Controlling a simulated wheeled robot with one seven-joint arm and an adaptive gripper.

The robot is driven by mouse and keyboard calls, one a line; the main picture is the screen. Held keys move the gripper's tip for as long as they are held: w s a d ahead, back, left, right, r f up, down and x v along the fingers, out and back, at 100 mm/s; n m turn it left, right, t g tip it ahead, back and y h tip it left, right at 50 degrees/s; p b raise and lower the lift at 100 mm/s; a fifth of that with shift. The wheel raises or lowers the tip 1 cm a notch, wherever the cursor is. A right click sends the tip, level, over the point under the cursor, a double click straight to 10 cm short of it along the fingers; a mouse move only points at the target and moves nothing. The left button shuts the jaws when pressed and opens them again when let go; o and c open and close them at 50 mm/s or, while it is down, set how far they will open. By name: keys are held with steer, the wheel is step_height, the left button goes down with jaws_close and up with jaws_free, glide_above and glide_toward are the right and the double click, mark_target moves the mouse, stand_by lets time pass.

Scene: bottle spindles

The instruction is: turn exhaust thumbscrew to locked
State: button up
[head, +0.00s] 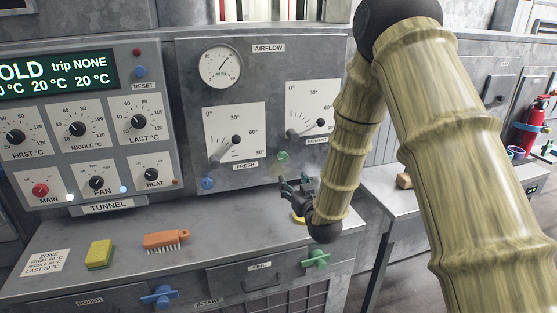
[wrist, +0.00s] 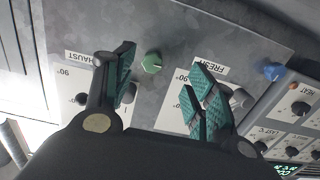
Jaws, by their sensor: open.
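The exhaust thumbscrew is a small green knob (head: 282,158) on the grey AIRFLOW panel, left of the EXHAUST dial plate (head: 315,108). In the wrist view the green knob (wrist: 151,63) shows between my two finger pads in the picture, with a pale mark on its face. I cannot read its locked state. My gripper (head: 297,186) is in front of the panel's lower part, just below the knob in the head view. Its teal-padded fingers (wrist: 160,75) are spread apart and empty. They appear short of the knob, not touching it.
A blue knob (head: 208,183) sits below the FRESH dial plate (head: 234,133). On the bench (head: 215,235) are a yellow sponge (head: 99,254), an orange brush (head: 166,239) and a yellow item partly hidden by my wrist. A green handle (head: 316,259) and blue handle (head: 162,296) project from the front.

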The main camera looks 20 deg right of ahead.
mark_target(284, 159)
steer(key=shift+t, duration=0.3)
steer(key=w, duration=0.4)
steer(key=w+r+p, duration=0.1)
steer(key=w, duration=0.3)
steer(key=w+r+p, duration=0.1)
steer(key=w, duration=0.3)
steer(key=shift+d+r, duration=0.15)
steer(key=shift+r, duration=0.05)
